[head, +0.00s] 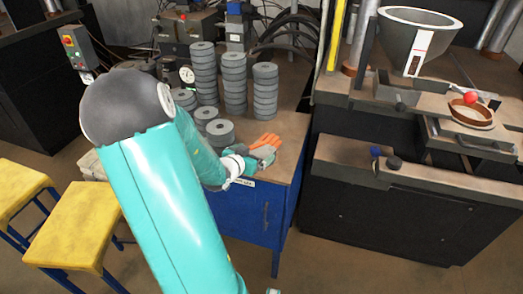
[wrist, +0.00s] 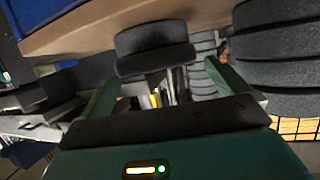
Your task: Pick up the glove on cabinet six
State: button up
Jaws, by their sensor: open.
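The orange glove (head: 267,141) lies on the wooden top of a blue cabinet (head: 252,212), near its right side, in the head view. A small pale label is on the cabinet's front edge; I cannot read it. My gripper (head: 267,155) is open, at the near side of the glove and close to it. I cannot tell whether they touch. In the wrist view my gripper (wrist: 164,72) shows its two fingers spread apart, with nothing held between them. I cannot make out the glove for certain in the wrist view, which looks upside down.
Several stacks of grey flap discs (head: 265,90) stand behind the glove, and a short stack (head: 220,133) is just left of it. Disc stacks (wrist: 280,50) also fill the wrist view's right. A dark machine bench (head: 400,200) stands right; yellow stools (head: 75,228) stand left.

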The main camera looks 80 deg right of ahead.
aim_at(262, 147)
jog(key=x, duration=0.4)
jog(key=shift+s+d, duration=0.2)
jog(key=shift+d, duration=0.2)
jog(key=c, duration=1)
